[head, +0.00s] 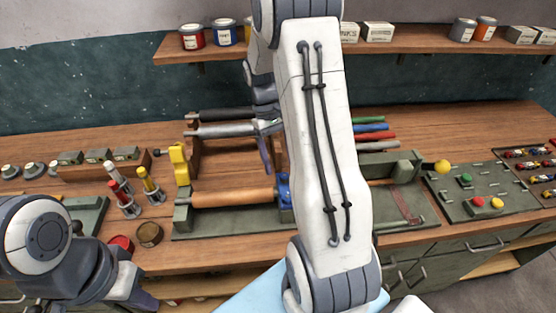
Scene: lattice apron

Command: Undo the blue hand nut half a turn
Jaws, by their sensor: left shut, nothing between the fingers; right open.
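The blue hand nut (284,191) sits at the right end of a copper-coloured roller (233,197) on a green bench fixture. My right arm's large white link passes in front and hides part of the nut's right side. My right gripper (268,128) is above and behind the nut, apart from it, and partly hidden by the arm. It is open. My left gripper (138,291) is low at the left, in front of the bench's front edge, shut and empty, far from the nut.
A yellow clamp-like part (180,163) stands left of the roller. Red and yellow-topped tools (119,180) and round tins (149,234) are at the left. A green panel with coloured knobs (460,207) lies right. A shelf (420,40) with cans and boxes runs above.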

